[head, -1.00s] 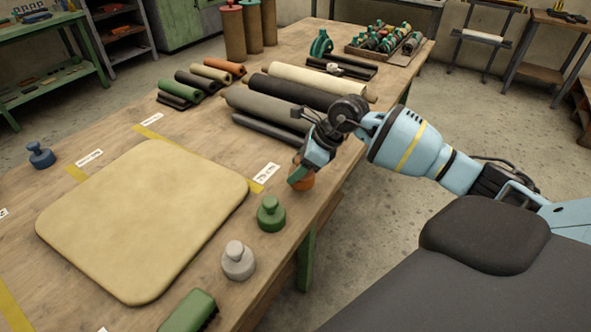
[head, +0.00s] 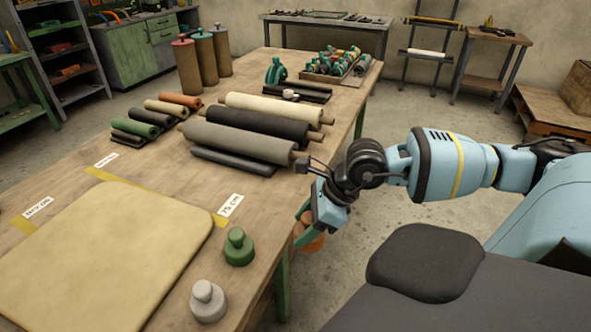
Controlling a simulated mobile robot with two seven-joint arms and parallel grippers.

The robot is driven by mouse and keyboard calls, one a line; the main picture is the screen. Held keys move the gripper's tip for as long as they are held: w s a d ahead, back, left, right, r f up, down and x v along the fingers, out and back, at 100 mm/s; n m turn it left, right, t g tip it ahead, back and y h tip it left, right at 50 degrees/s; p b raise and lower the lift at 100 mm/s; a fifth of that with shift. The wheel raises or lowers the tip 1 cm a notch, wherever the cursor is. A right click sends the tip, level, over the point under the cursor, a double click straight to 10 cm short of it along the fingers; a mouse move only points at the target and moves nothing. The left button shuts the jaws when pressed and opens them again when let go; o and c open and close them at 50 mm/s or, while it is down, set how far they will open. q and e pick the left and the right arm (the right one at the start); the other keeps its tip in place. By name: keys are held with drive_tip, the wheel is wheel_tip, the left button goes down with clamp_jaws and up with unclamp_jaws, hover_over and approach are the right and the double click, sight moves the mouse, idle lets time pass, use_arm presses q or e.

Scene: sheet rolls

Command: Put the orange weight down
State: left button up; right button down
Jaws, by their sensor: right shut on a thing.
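My right gripper (head: 306,229) is shut on the orange weight (head: 312,243), at the right edge of the wooden table. Its fingers hide part of the weight. In the head view the weight overlaps the table's edge and shows partly against the floor; its height is hard to tell. A green weight (head: 238,250) and a grey weight (head: 208,303) stand upright on the table to the left, near the beige sheet (head: 95,255). My left gripper is not in view.
The wooden table (head: 262,190) has bare wood right of the "75 cm" label (head: 230,205). Grey, black and cream rolls (head: 240,142) lie behind the gripper.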

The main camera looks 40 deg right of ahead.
drive_tip(key=shift+s+r, duration=0.2)
drive_tip(key=shift+s, duration=0.1)
drive_tip(key=shift+a, duration=0.1)
drive_tip(key=shift+f, duration=0.1)
